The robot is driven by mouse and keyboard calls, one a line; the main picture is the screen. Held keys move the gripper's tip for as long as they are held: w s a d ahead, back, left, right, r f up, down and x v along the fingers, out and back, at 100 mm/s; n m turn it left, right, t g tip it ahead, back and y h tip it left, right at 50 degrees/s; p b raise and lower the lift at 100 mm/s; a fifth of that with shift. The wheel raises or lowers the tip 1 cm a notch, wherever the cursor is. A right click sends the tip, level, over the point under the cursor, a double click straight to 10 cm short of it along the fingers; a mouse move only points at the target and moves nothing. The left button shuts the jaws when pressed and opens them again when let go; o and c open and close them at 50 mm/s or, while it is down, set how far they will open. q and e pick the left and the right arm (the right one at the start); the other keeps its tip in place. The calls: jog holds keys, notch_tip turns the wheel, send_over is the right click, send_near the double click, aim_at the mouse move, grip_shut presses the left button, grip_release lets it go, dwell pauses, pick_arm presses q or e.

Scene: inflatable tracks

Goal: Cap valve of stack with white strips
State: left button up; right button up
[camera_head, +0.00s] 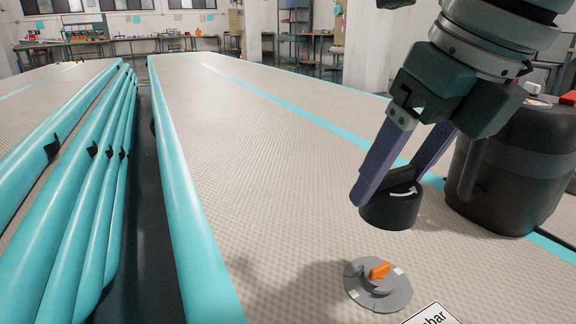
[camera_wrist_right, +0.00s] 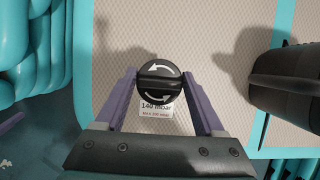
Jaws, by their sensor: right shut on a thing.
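My right gripper (camera_head: 405,172) is shut on a black round cap (camera_head: 390,210) and holds it above the track. The cap carries white curved arrows, and in the right wrist view the cap (camera_wrist_right: 159,83) sits between the two purple fingers. A grey round valve (camera_head: 378,286) with an orange part in its centre and small white patches on its rim lies on the beige track (camera_head: 270,190), below the cap in the head view. In the right wrist view the valve is hidden.
A label (camera_wrist_right: 156,106) reading 140 mbar lies near the valve. A black canister (camera_head: 520,170) stands on the track at the right. Several folded tracks with turquoise edges (camera_head: 85,200) lie at the left, with a dark gap between. Workbenches stand far back.

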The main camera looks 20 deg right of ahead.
jog(key=shift+s+d+f, duration=0.1)
jog(key=shift+s, duration=0.2)
jog(key=shift+d, duration=0.1)
jog(key=shift+w, duration=0.1)
jog(key=shift+r+p, duration=0.2)
jog(key=shift+p, duration=0.25)
jog(key=shift+f+b, duration=1.2)
jog(key=shift+f, duration=1.85)
jog(key=shift+p, duration=0.65)
jog(key=shift+p, duration=0.6)
